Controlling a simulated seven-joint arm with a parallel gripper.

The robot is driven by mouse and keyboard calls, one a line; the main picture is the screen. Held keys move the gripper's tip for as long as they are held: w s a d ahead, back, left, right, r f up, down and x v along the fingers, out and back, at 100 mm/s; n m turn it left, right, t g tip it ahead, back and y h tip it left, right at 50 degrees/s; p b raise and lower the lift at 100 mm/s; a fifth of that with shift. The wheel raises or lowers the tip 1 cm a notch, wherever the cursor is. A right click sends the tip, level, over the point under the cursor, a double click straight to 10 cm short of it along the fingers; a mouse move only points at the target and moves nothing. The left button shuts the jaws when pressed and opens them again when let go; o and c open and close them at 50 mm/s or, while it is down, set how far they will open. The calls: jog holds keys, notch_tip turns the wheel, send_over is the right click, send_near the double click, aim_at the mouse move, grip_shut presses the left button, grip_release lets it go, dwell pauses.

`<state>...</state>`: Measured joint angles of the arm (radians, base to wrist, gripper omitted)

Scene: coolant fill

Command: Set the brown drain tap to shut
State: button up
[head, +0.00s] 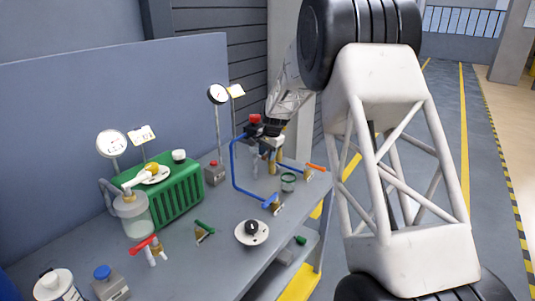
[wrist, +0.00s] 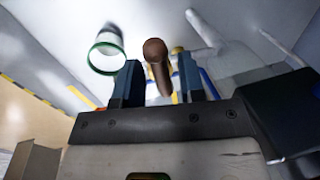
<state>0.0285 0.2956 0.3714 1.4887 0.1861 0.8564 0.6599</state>
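The brown drain tap shows in the wrist view as a rounded brown handle (wrist: 155,52) pointing up between the two fingers. My gripper (wrist: 159,64) is open around it, with the dark fingers apart on either side and a visible gap at the right. I cannot tell whether the left finger touches it. In the head view my gripper (head: 268,143) is low over the far right part of the bench. There I cannot make out the brown handle clearly, as the gripper and pipes cover that spot. The tap's shut marking is not readable.
A green-rimmed cup (wrist: 105,54) stands close left of the fingers in the wrist view. A blue pipe (head: 234,170) runs beside the gripper.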

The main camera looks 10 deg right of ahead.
jog(key=shift+o, duration=0.4)
jog(key=shift+r, duration=0.1)
notch_tip(320, 180, up, 7)
jog(key=s+d, duration=0.1)
jog(key=shift+r, duration=0.2)
dwell(0.4)
jog(key=shift+s+r, duration=0.1)
jog(key=shift+s, duration=0.05)
